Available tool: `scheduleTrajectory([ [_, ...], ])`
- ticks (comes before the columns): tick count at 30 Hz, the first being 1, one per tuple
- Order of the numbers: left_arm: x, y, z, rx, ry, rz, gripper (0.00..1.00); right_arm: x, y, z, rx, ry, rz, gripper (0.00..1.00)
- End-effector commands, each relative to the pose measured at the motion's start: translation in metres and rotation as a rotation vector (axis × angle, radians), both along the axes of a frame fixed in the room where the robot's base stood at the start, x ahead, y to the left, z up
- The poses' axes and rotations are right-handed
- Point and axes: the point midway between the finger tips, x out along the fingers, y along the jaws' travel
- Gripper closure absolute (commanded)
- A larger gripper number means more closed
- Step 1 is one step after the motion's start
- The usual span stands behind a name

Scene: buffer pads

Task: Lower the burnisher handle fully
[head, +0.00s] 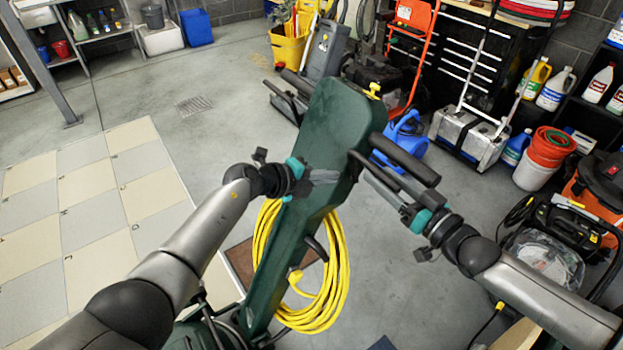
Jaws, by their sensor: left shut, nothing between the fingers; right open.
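The burnisher handle (339,125) is a dark green, tilted column with a wide top in the middle of the head view. A black grip bar (408,160) sticks out from its right side, and another (300,84) shows at its upper left. A yellow cord (337,285) hangs coiled on the column. My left gripper (336,177) is shut and empty, in front of or against the column's left face; contact is unclear. My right gripper (366,169) is open beside the column's right edge, just below the right grip bar; I cannot tell if they touch.
Checkered floor tiles (95,215) lie to the left, with bare concrete behind. A yellow mop bucket (288,46) stands at the back.

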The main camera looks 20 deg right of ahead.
Motion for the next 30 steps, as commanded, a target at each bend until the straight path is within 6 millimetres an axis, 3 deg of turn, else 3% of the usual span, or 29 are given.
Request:
scheduleTrajectory([
  [4,0.000,0.000,0.000,0.000,0.000,0.000,1.00,0.000,0.000,0.000,0.000,-0.001,0.000,0.28],
  [15,0.000,0.000,0.000,0.000,0.000,0.000,1.00,-0.004,-0.002,-0.001,0.000,0.001,-0.001,0.28],
  [30,0.000,0.000,0.000,0.000,0.000,0.000,1.00,-0.060,-0.021,-0.001,-0.001,0.004,0.001,0.28],
])
